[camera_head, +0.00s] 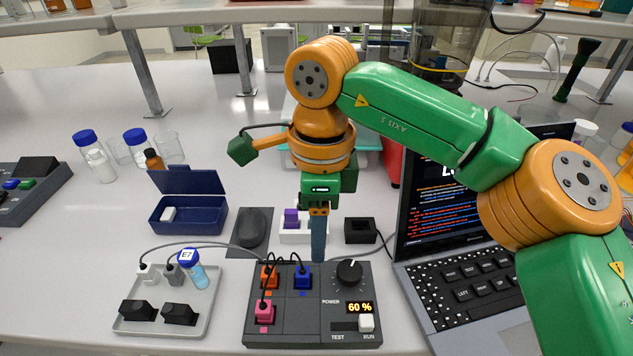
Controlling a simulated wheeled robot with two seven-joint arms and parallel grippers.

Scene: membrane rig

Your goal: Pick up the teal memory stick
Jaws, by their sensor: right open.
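I cannot make out a teal memory stick in the head view; it may be hidden behind my right gripper or arm. My right gripper (318,255) points down over the back edge of the dark control box (312,328). Its blue fingers are seen edge-on, one covering the other, so the gap between them does not show. It is open, and I see nothing held. Just behind it is a white block (290,237) with a purple piece (291,217), partly covered by the fingers. My left gripper is not in view.
An open laptop (465,275) stands close on the right. A black socket block (360,230), a mouse (251,228) and an open blue case (187,220) lie around the gripper. A grey tray (200,325) and cables are at front left. Shelf legs stand behind.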

